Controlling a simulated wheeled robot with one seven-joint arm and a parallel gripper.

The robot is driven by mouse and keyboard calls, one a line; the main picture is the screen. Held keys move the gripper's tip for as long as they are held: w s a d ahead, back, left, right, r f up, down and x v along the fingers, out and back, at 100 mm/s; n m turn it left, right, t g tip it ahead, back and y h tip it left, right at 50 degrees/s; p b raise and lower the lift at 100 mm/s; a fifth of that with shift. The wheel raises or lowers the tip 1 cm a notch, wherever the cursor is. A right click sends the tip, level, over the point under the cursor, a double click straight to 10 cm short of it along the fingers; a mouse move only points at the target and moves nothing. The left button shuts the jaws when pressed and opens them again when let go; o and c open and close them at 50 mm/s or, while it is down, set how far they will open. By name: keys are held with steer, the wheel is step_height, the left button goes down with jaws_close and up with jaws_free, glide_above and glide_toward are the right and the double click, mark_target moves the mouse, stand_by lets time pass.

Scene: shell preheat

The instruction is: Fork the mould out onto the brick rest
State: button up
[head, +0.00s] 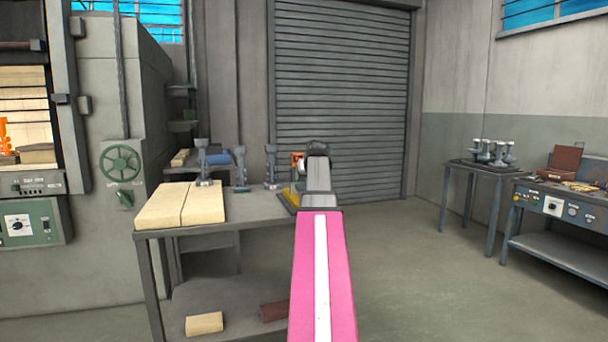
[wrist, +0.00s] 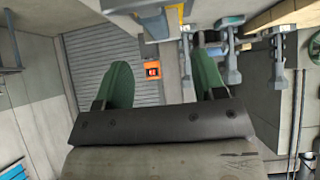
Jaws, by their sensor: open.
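Two pale bricks (head: 160,207) lie side by side on the near left of the steel table (head: 245,212); they look like the brick rest. Several grey stemmed pieces (head: 270,167) stand behind them, one at the bricks' back edge. A blue cylinder (head: 218,159) is among them. I cannot tell which thing is the mould. In the furnace opening at far left, a brown-grey block (head: 38,154) sits beside an orange object (head: 4,139). My gripper (wrist: 163,82) shows in the wrist view with its green fingers apart and nothing between them. My arm hides it in the head view.
The furnace (head: 120,90) stands at left with a green handwheel (head: 120,162). A loose brick (head: 204,323) lies on the lower shelf. A small table (head: 478,164) with grey pieces and a control bench (head: 560,208) stand at right. The floor between is clear.

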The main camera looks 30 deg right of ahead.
mark_target(302, 186)
steer(key=shift+w+d+r, duration=0.25)
steer(key=shift+w+d, duration=0.1)
steer(key=shift+w, duration=0.05)
steer(key=shift+x, duration=5)
jaws_close()
